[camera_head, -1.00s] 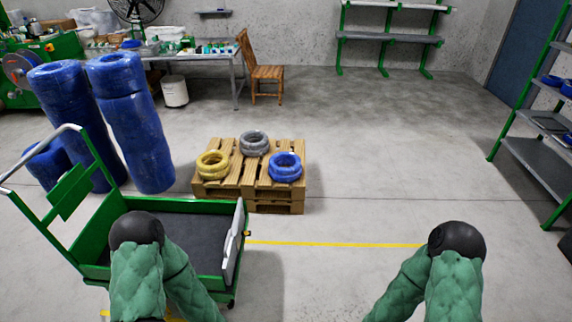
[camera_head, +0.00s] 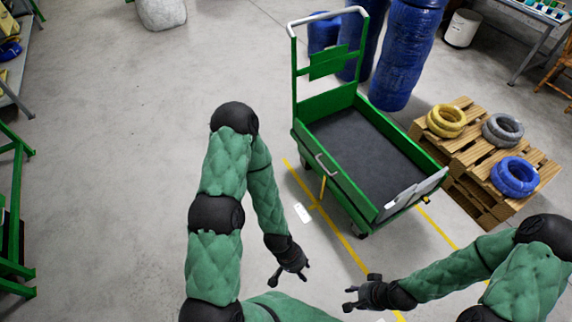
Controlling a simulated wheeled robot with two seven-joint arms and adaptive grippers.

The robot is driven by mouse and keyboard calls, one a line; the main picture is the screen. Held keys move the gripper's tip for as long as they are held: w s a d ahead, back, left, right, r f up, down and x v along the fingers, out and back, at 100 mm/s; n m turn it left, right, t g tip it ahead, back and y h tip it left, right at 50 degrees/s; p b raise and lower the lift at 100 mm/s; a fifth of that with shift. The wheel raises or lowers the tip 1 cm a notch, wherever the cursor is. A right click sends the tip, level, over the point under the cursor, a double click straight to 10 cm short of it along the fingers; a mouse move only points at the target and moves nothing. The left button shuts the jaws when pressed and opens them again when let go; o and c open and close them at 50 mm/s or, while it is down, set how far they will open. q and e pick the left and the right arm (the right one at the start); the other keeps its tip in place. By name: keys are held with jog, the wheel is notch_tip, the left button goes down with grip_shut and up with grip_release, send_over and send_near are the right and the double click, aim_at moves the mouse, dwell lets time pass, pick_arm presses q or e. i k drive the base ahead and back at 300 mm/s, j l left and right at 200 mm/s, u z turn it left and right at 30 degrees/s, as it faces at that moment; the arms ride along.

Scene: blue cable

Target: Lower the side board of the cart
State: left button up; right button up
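The green cart (camera_head: 309,139) with a dark bed stands right of centre in the head view. Its near-left side board (camera_head: 340,184) is upright and carries a metal handle (camera_head: 325,163). A pale grey end board (camera_head: 405,200) is at the cart's front right. My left gripper (camera_head: 289,276) is below and left of the cart, apart from it, with its fingers spread and empty. My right gripper (camera_head: 348,298) is lower in the picture, also apart from the cart, with its fingers spread and empty.
A wooden pallet (camera_head: 466,159) with yellow, grey and blue cable coils stands right of the cart. Blue wrapped rolls (camera_head: 404,60) stand behind it. Yellow floor lines (camera_head: 347,246) run alongside the cart. The floor left of the cart is clear; green shelving (camera_head: 15,220) is at the far left.

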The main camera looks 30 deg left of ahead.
aim_at(330, 166)
jog(key=u, duration=0.4)
jog(key=i+j+z, duration=0.85)
jog(key=j, duration=0.2)
jog(key=k+l, duration=0.05)
